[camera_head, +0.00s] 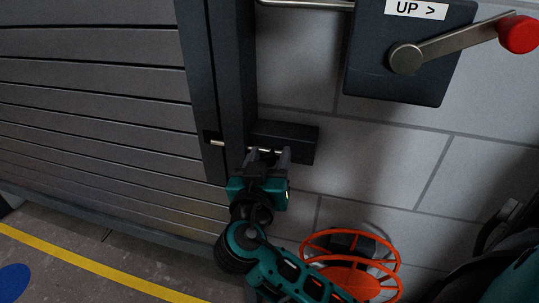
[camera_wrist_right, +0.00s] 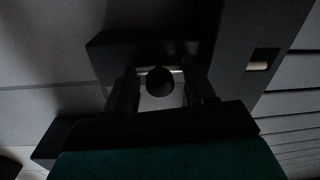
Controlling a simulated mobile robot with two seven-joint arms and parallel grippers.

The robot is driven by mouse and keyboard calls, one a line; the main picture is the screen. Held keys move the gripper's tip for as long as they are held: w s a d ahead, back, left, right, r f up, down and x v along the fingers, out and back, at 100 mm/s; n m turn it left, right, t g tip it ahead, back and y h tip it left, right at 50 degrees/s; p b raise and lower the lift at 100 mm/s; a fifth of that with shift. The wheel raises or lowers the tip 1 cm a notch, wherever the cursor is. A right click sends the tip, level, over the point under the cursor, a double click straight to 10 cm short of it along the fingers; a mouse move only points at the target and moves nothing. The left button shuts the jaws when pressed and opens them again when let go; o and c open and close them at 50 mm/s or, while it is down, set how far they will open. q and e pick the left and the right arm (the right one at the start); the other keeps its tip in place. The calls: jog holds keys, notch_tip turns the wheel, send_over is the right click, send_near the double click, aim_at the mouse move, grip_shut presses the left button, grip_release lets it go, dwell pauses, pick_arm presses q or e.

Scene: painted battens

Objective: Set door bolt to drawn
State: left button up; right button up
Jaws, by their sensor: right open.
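The door bolt's dark housing (camera_head: 300,143) is mounted on the block wall beside the shutter's dark frame post. A pale bolt end (camera_head: 217,143) shows in a slot on the post's left part, and also in the wrist view (camera_wrist_right: 258,66). My right gripper (camera_head: 268,154) is open at the housing. In the wrist view, the bolt's round dark knob (camera_wrist_right: 160,82) sits between my right gripper's fingers (camera_wrist_right: 161,92), with a light rod behind it. Gaps show on both sides of the knob. My left gripper is out of view.
A grey slatted shutter (camera_head: 90,110) fills the left. Above right is a dark box (camera_head: 370,65) labelled "UP >" with a crank ending in a red knob (camera_head: 518,35). An orange reel (camera_head: 350,265) is below, near my right arm. A yellow line (camera_head: 85,262) crosses the floor.

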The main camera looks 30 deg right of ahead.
grip_shut()
dwell(0.5)
jog(key=shift+s, duration=0.1)
